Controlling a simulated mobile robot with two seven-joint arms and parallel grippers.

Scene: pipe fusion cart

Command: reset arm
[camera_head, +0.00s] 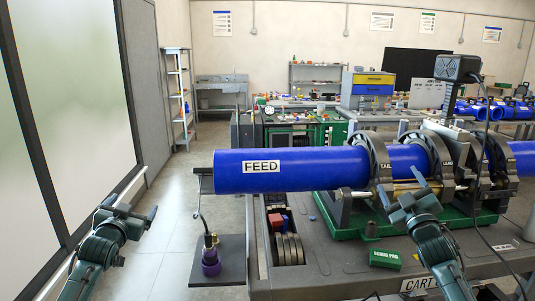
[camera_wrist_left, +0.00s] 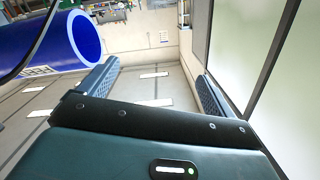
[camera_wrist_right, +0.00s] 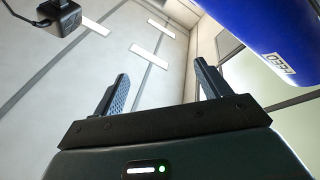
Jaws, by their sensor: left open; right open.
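My left gripper (camera_head: 130,206) is raised at the left, clear of the cart, with its fingers apart. The left wrist view shows it empty (camera_wrist_left: 157,74), with only floor and wall between the fingers. My right gripper (camera_head: 403,190) is in front of the clamps of the pipe machine, with its fingers apart. The right wrist view shows it empty (camera_wrist_right: 160,72) too. The blue FEED pipe (camera_head: 320,168) lies level in the dark ring clamps (camera_head: 376,160). Its open end (camera_wrist_left: 84,36) shows in the left wrist view. I cannot tell how close my right gripper is to the clamp rods.
The grey cart top (camera_head: 345,265) holds a green box (camera_head: 385,259) and a tray of dark discs (camera_head: 289,248). A stand with a purple base (camera_head: 210,262) is below the pipe's left end. A black camera box (camera_head: 457,68) stands on a post. A panelled wall is at left.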

